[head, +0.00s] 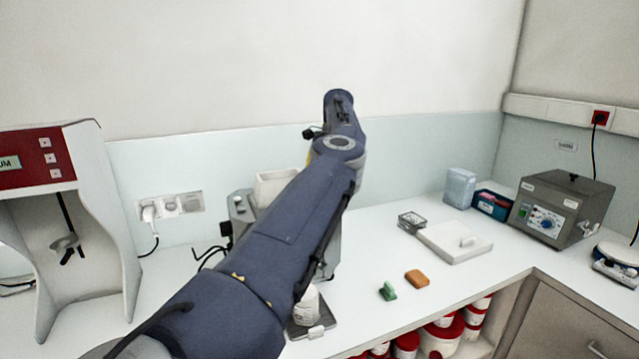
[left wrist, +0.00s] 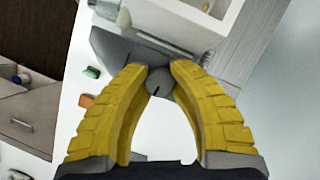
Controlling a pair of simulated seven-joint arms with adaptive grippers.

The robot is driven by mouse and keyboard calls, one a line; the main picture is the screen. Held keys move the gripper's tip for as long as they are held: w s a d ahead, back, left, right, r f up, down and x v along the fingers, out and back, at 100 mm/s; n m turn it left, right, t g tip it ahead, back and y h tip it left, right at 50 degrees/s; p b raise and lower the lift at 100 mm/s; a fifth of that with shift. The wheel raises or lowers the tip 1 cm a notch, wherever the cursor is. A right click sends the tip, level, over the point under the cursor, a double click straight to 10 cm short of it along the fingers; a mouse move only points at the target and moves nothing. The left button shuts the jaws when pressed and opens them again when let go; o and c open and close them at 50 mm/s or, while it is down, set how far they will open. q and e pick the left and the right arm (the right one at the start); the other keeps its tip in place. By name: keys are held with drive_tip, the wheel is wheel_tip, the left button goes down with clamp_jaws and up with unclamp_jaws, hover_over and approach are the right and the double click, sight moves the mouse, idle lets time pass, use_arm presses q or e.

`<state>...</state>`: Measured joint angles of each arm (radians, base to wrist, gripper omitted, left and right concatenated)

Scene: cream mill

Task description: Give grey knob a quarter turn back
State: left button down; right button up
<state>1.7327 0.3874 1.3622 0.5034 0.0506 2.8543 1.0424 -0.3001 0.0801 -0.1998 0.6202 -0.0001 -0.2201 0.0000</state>
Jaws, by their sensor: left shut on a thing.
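The grey knob (left wrist: 158,82) is round with a short dark mark on its face, and it shows in the left wrist view between my yellow fingertips. My left gripper (left wrist: 157,73) is shut on it, one finger at each side. The knob is on the grey mill (left wrist: 132,52), whose white hopper (left wrist: 203,12) stands above it. In the head view my left arm covers much of the mill (head: 331,240). The white hopper (head: 272,186) shows behind the arm, while the knob and fingertips are hidden there. My right gripper is in neither view.
A white jar (head: 307,306) stands under the mill's front. A green object (head: 388,291) and an orange block (head: 416,279) lie on the bench to the right. A white slab (head: 453,243) and a grey device (head: 561,208) stand further right. A red-and-white apparatus (head: 60,171) stands left.

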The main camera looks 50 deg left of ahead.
use_arm(q)
drive_tip(key=shift+n, duration=0.5)
drive_tip(key=c, duration=1.4)
unclamp_jaws()
drive_tip(key=shift+s, duration=0.1)
drive_tip(key=shift+o, duration=0.2)
drive_tip(key=shift+m, duration=0.3)
